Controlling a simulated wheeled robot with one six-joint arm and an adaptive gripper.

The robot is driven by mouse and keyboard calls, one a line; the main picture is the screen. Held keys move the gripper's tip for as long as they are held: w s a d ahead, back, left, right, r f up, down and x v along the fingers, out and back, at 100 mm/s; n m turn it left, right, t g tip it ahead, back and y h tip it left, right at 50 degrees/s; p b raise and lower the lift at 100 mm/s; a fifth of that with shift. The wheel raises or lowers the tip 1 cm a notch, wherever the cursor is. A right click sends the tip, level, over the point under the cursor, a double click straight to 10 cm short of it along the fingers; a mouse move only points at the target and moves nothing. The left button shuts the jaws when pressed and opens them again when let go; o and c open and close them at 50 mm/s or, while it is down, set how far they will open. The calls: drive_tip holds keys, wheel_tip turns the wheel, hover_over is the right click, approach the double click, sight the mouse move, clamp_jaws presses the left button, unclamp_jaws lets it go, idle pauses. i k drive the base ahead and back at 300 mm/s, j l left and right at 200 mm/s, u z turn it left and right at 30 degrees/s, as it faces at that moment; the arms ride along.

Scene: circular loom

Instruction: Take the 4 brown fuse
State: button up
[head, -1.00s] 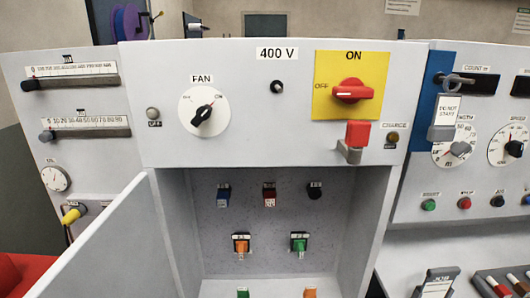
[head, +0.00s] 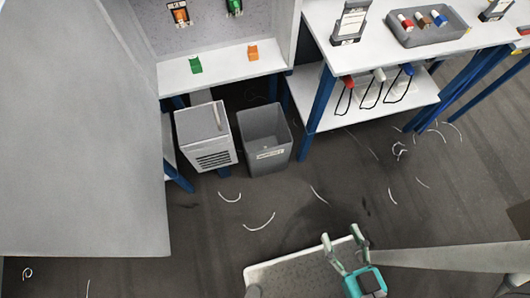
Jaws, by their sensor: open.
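A brown fuse (head: 422,20) with a pale end lies in a grey tray (head: 440,38) on the white bench at the upper right. It lies between a red fuse (head: 405,22) and a blue fuse (head: 439,19). Any number on it is too small to read. My gripper (head: 342,235) is low in the picture, over the floor and well below and left of the tray. Its two fingers are apart with nothing between them.
A grey open bin (head: 265,140) and a white vented box (head: 206,138) stand under the cabinet. An open grey door (head: 80,140) fills the left. The bench's lower shelf (head: 350,110) holds corded handles. Pale thread scraps lie on open floor.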

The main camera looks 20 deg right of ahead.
sight(423, 23)
drive_tip(key=l+z, duration=0.15)
drive_tip(key=l, duration=0.35)
drive_tip(key=i+l+z, duration=0.2)
drive_tip(key=l, duration=0.35)
drive_tip(key=l+z, duration=0.15)
drive_tip(key=l, duration=0.35)
